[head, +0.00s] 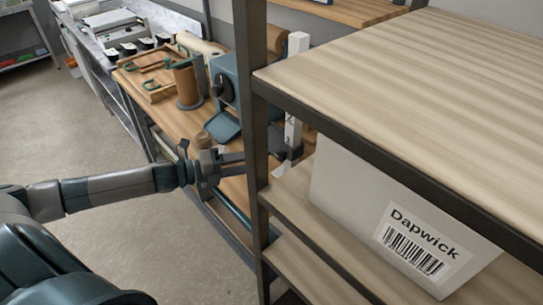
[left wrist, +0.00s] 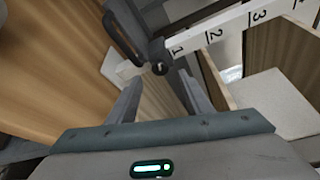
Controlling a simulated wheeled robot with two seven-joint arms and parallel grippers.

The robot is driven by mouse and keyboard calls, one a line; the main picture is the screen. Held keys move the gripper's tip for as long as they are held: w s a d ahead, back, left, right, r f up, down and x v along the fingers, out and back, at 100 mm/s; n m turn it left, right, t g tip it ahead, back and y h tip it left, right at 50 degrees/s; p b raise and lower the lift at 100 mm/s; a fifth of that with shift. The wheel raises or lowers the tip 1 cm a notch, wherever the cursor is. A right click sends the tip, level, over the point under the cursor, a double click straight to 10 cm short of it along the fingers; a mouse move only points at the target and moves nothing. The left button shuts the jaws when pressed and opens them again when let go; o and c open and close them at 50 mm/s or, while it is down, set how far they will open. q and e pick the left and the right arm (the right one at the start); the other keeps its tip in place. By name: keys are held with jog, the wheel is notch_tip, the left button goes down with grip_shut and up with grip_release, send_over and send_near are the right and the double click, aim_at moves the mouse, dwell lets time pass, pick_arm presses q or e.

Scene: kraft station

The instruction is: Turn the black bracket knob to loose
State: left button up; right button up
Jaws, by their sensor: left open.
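A black bracket (head: 289,152) sits on a white upright scale post (head: 293,132) at the workbench, just beyond the dark shelf upright. In the left wrist view the bracket (left wrist: 124,28) is at the upper middle, beside the white scale (left wrist: 235,27) with printed numbers. A small dark knob (left wrist: 158,56) juts from the bracket toward my gripper. My left gripper (head: 243,164) reaches in from the left, close to the shelf upright. In the left wrist view its open fingers (left wrist: 160,80) point at the knob, one to each side of it, with nothing visibly held. The knob's setting cannot be read.
A wooden shelf rack (head: 430,85) with a dark frame fills the right, holding a white Dapwick box (head: 345,190). Its upright (head: 254,130) stands close to my left gripper. A blue-grey machine (head: 226,88) and a brown spool (head: 187,85) stand on the bench.

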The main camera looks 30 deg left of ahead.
aim_at(278, 158)
pick_arm(q)
jog(key=x, duration=0.1)
jog(key=p+x, duration=0.1)
jog(key=x, duration=0.1)
jog(key=shift+w+d+r, duration=0.15)
jog(key=shift+w+d, duration=0.05)
jog(key=shift+w, duration=0.05)
jog(key=shift+p+x, duration=0.6)
jog(key=shift+x, duration=0.45)
jog(key=shift+c, duration=0.7)
jog(key=shift+f, duration=0.25)
jog(key=c, duration=0.9)
